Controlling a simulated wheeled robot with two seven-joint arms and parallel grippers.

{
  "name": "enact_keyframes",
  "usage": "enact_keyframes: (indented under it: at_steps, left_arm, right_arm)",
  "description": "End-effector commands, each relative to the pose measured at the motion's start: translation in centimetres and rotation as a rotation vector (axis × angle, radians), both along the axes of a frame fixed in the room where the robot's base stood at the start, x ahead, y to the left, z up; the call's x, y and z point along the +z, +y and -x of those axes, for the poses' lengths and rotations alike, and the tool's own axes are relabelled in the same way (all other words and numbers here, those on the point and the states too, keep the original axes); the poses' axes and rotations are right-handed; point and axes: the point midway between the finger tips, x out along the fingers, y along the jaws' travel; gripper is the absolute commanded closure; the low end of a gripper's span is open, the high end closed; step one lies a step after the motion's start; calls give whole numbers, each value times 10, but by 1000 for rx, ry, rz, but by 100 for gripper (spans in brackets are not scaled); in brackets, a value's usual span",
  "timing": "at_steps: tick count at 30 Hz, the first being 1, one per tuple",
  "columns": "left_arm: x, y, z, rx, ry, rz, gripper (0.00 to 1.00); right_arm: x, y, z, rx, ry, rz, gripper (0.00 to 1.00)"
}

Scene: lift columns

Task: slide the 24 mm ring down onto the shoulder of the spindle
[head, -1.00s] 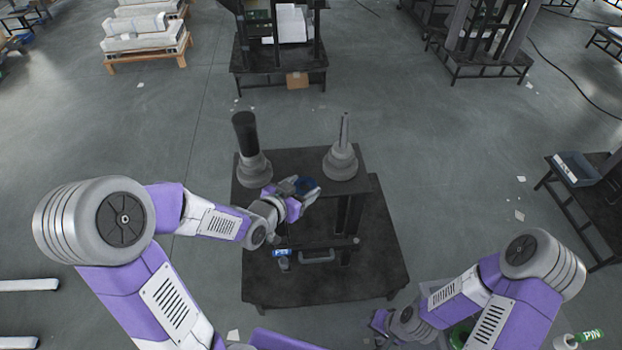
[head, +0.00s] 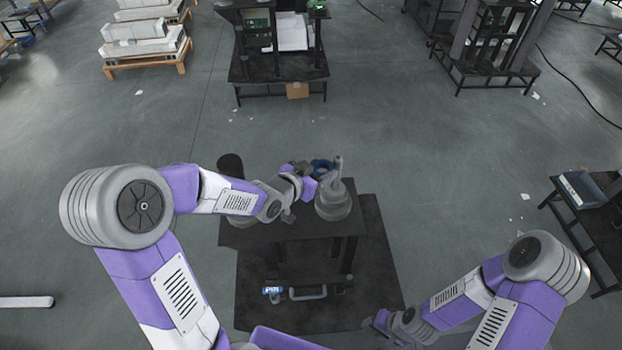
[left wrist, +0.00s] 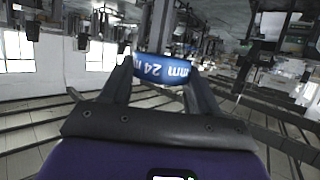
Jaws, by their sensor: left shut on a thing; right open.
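A blue ring (head: 322,166), marked 24 mm, is in the fingers of my left gripper (head: 311,170). The ring also shows in the left wrist view (left wrist: 161,70), between the tips of my left gripper (left wrist: 160,82). The grey spindle (head: 333,203) stands upright on the black table, with a thin shaft above a wide stepped base. The ring is near the top of the shaft and appears just left of it in the head view. A grey post rises behind the ring in the wrist view. My right gripper (head: 376,320) is open, low at the right, small in view.
A second, thicker post with a black top (head: 231,165) stands at the table's left, partly behind my left arm. The black table (head: 285,225) has a lower shelf with a blue PIN label (head: 272,290) and a handle. A side table (head: 590,215) is at the right.

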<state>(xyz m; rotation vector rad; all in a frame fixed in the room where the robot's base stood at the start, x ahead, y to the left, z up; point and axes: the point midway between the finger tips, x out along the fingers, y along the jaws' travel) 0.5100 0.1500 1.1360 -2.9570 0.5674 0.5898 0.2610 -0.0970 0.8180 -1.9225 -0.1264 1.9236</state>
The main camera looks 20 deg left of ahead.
Motion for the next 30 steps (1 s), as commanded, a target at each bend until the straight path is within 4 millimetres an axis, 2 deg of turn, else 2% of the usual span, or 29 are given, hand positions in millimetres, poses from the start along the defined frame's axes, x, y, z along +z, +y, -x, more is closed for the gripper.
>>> enact_keyframes:
  at_steps: [1,3,10,11,13,16,30]
  left_arm:
    - [18,-4,-7,-9,-4,1,74]
    - [32,-7,-16,-19,-4,0,74]
    - [69,-22,-46,-51,-1,0,74]
    - [64,-25,-50,-56,1,0,74]
    - [43,-27,-54,-59,4,0,74]
    - [27,-27,-55,-60,2,-1,74]
    - [12,-27,-56,-58,-2,-1,74]
  right_arm:
    - [14,0,0,0,0,0,57]
    - [24,0,0,0,0,0,57]
    - [54,0,0,0,0,0,57]
    - [53,0,0,0,-1,0,57]
    - [43,0,0,1,-1,0,57]
    - [34,0,0,0,1,0,57]
    - [29,0,0,0,-1,0,57]
